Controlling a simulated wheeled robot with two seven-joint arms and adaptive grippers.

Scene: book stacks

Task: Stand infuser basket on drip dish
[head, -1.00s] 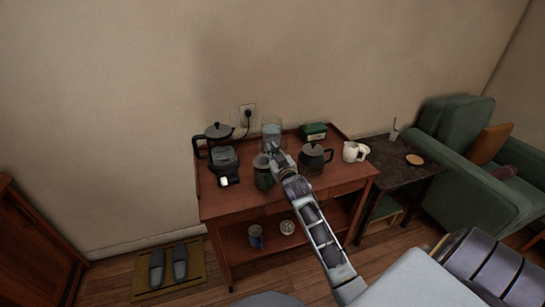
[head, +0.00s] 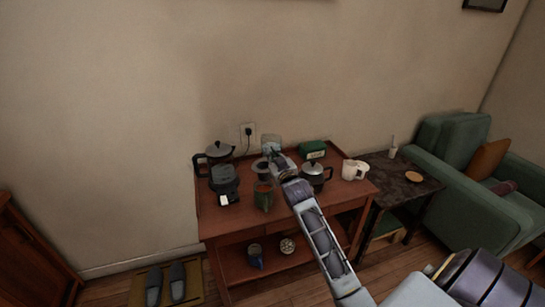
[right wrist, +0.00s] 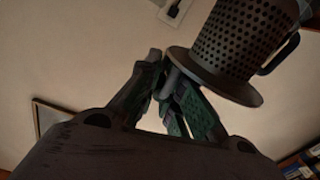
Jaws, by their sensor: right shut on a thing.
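The infuser basket (right wrist: 240,40) is a dark perforated metal cylinder with a wide flange and a side loop. My right gripper (right wrist: 165,85) is shut on it at the flange edge in the right wrist view. In the head view the right gripper (head: 276,162) is over the wooden cabinet, with the basket (head: 260,164) just above a glass vessel (head: 263,195) that shows amber liquid and green. A small round tan dish (head: 414,176) lies on the dark side table at the right; I cannot tell for certain that it is the drip dish. My left gripper is out of view.
The cabinet top (head: 225,222) also holds a kettle (head: 219,150), a dark teapot (head: 313,176), a green tin (head: 312,149) and white mugs (head: 352,170). The side table (head: 400,190) has free room around the dish. A green armchair (head: 455,150) stands beyond it.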

